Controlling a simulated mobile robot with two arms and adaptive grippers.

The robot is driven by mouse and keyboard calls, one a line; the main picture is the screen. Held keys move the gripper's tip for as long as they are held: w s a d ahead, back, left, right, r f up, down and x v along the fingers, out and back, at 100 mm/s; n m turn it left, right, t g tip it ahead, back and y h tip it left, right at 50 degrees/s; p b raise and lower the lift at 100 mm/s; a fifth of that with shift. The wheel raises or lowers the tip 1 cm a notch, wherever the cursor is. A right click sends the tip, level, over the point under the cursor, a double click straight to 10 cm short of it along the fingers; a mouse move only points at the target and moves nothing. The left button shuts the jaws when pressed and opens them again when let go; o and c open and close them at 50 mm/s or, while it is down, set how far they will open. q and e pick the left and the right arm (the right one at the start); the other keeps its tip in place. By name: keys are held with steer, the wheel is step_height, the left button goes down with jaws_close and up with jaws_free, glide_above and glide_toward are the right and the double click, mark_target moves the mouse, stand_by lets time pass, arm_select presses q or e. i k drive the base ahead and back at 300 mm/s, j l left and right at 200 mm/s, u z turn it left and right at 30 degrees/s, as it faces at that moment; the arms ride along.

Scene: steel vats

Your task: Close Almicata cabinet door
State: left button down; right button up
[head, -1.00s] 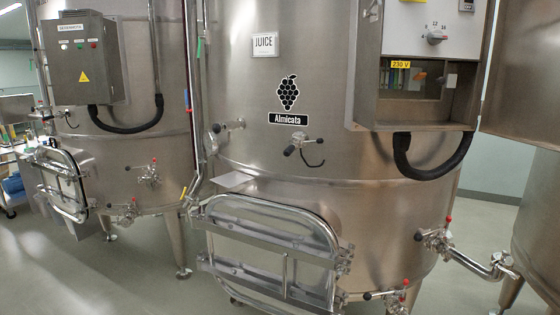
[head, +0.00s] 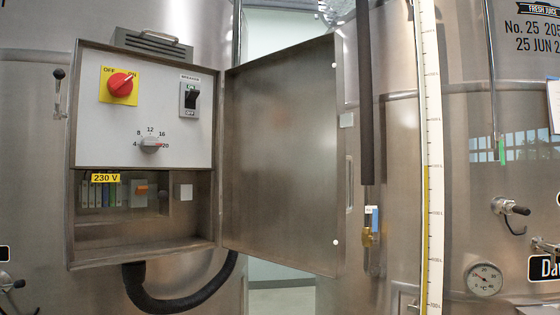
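The control cabinet (head: 146,232) is mounted on a steel vat at the left of the head view. Its door (head: 285,160) is hinged on the cabinet's right side and stands wide open, swung out to the right with its inner face showing. Inside are a red rotary switch (head: 121,84) on a yellow plate, a black breaker switch (head: 191,98), a grey dial (head: 150,145) and a "230 V" label (head: 106,178) above a recess with terminals. The Almicata label is out of view. Neither of my grippers is in view.
A thick black cable (head: 180,301) curves below the cabinet. To the right of the door stand a tall level gauge (head: 432,180) and another vat with a thermometer (head: 485,279) and a valve handle (head: 511,207). A gap shows between the vats behind the door.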

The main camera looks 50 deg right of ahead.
mark_target(285, 120)
steer(key=l+u, duration=0.2)
steer(key=l, duration=0.85)
steer(key=l+u, duration=0.25)
steer(key=l, duration=0.8)
steer(key=l+u, duration=0.2)
steer(key=l, duration=0.85)
steer(key=k, duration=0.05)
